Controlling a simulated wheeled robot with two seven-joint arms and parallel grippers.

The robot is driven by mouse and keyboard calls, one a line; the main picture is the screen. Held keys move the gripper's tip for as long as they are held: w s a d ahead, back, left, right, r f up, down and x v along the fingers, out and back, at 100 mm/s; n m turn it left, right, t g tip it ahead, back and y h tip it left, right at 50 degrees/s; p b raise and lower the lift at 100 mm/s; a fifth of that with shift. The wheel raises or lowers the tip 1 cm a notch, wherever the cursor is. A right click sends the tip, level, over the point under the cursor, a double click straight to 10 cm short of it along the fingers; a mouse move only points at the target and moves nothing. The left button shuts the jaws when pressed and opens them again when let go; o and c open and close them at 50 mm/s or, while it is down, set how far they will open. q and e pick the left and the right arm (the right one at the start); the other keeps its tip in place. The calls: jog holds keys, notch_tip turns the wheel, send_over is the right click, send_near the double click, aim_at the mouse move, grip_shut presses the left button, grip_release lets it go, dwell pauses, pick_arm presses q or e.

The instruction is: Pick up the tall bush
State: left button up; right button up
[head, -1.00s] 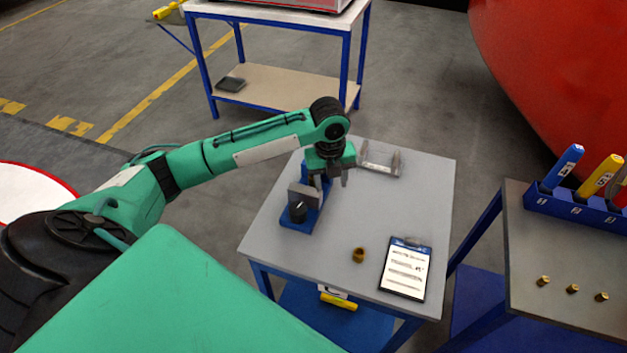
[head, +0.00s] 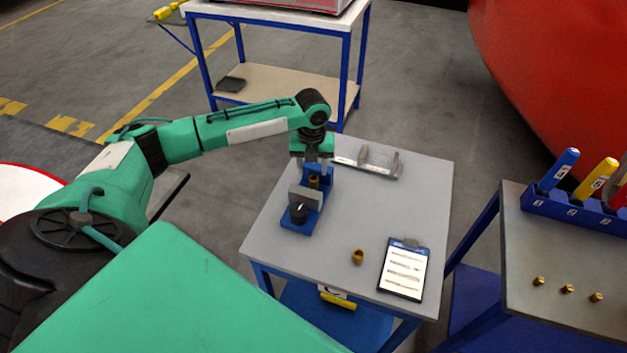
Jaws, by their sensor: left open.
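A brass bush (head: 314,181) stands at the back part of a blue fixture (head: 316,212) on the grey table, partly hidden by the fixture's grey plate. A second brass bush (head: 358,256) stands on the bare table top. I cannot tell for sure which of the two is the taller. My left gripper (head: 312,168) points down over the back of the fixture. Its fingers are open, one on each side of the first bush, and I cannot tell whether they touch it. My right gripper is out of view.
On the grey table (head: 405,205), a grey metal bracket (head: 367,163) lies at the back and a clipboard (head: 404,270) at the front right. The right-hand table (head: 525,235) holds three small brass pieces (head: 567,289) and a blue rack (head: 570,208) with coloured handles.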

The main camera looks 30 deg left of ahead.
aim_at(312, 179)
pick_arm(q)
jog(key=shift+f+p, duration=0.55)
jog(key=shift+f, duration=0.1)
notch_tip(312, 179, down, 3)
jog(key=shift+f+p, duration=0.2)
jog(key=shift+p, duration=0.5)
jog(key=shift+f, duration=0.35)
jog(key=c, duration=0.9)
